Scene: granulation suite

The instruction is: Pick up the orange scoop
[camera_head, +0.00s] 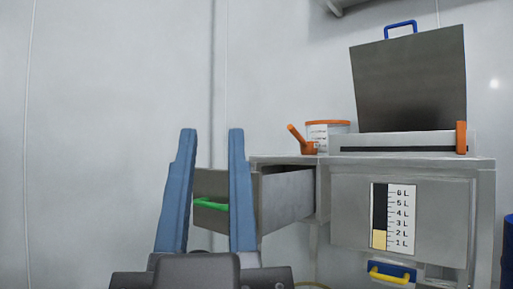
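The orange scoop (307,148) stands on the left end of the grey cabinet top, with its handle tilted up to the left. It is in front of a white tub (327,130) with an orange rim, partly overlapping it in the view. My gripper (209,137) is open and empty, its two blue fingers pointing up at the lower left of the view. The fingers are to the left of the scoop and apart from it.
The grey cabinet (345,210) has an open drawer (287,197) with a green handle (211,204) behind my fingers. A machine with a raised grey lid (410,80) stands right of the tub. A yellow handle (389,275) is below. The wall at left is bare.

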